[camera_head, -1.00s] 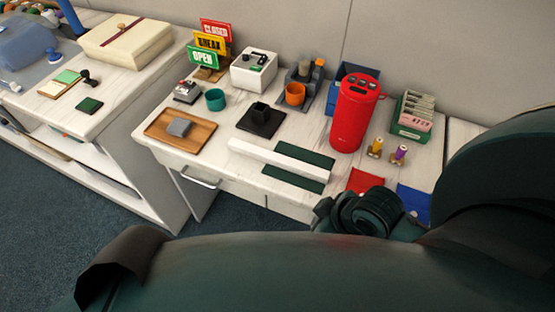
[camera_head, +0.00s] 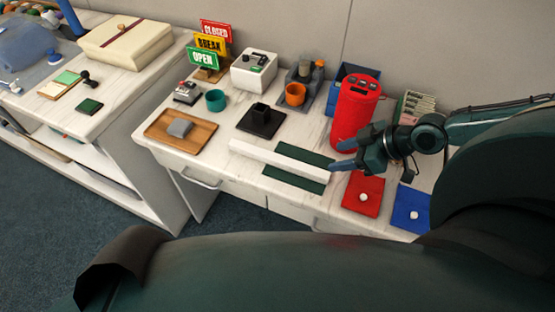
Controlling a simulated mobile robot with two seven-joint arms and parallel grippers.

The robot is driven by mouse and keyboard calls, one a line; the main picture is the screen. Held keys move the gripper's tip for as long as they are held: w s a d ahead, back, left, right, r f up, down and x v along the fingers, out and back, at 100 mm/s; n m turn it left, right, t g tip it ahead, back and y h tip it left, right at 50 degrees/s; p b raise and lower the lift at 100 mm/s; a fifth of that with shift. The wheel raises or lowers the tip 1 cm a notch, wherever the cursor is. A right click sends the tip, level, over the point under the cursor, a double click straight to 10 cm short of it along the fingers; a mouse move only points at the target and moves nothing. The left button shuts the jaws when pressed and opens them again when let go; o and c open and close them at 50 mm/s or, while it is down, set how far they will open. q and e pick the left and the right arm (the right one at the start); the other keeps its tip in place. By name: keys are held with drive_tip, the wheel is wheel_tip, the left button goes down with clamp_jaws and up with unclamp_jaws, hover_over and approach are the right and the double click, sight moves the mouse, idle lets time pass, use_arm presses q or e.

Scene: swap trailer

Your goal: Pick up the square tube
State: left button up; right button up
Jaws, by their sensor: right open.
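The white square tube (camera_head: 275,158) lies across a dark green mat (camera_head: 296,182) on the white marbled tabletop, slanting down to the right. My right gripper (camera_head: 341,156) comes in from the right, with its fingers pointing left toward the tube's right end. It is open, with nothing between the fingers. It appears just above and beside that end; I cannot tell its exact height. My left gripper is not in view.
A red cylinder (camera_head: 355,108) stands close behind the right gripper. A red mat (camera_head: 362,194) and a blue mat (camera_head: 411,209), each with a small white ball, lie to the right. A black square stand (camera_head: 261,121) and wooden tray (camera_head: 180,136) lie to the left.

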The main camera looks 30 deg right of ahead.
sight(278, 161)
drive_tip(key=b+x, duration=0.3)
drive_tip(key=shift+w+f+b, duration=0.1)
drive_tip(key=shift+f+b, duration=0.1)
drive_tip(key=shift+b, duration=0.1)
drive_tip(key=shift+w+a+f, duration=0.1)
drive_tip(key=shift+w+f, duration=0.05)
drive_tip(key=shift+w, duration=0.05)
drive_tip(key=shift+b+x, duration=0.75)
drive_tip(key=shift+x, duration=1.15)
drive_tip(key=shift+a+r+x, duration=0.1)
drive_tip(key=shift+x, duration=1.25)
drive_tip(key=shift+a+r+x, duration=0.1)
drive_tip(key=shift+a+x, duration=0.05)
drive_tip(key=shift+x, duration=1.15)
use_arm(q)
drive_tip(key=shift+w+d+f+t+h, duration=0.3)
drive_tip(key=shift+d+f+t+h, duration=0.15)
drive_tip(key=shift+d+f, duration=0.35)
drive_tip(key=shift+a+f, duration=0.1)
use_arm(e)
drive_tip(key=shift+c, duration=0.2)
clamp_jaws()
